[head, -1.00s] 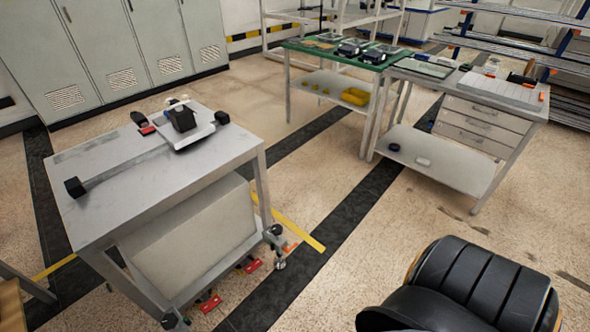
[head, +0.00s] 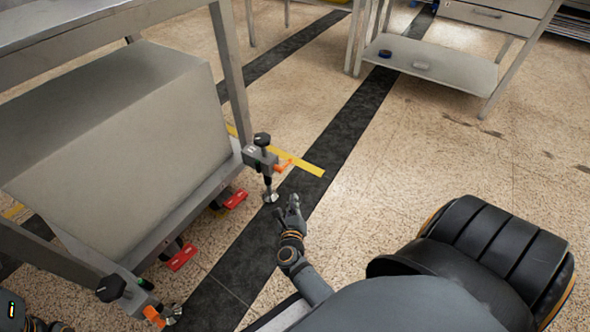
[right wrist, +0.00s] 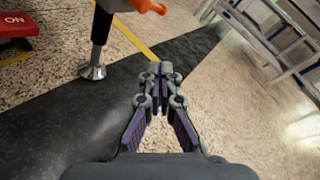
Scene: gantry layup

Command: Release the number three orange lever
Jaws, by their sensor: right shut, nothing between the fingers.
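An orange lever (head: 284,166) sticks out from a grey clamp-like foot unit (head: 260,158) with a black knob, at the right corner of the cart. It also shows at the top of the right wrist view (right wrist: 148,6). A second orange lever (head: 153,316) is on a similar unit at the near corner, low in the head view. I cannot read a number on either unit. My right gripper (head: 291,206) is shut and empty, below and slightly right of the first lever in the picture, apart from it. My left gripper is not in view.
The metal cart (head: 232,70) has a large grey box (head: 120,130) on its lower shelf. Red pedals (head: 183,257) show at its lower edge. A workbench (head: 440,66) stands at the upper right.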

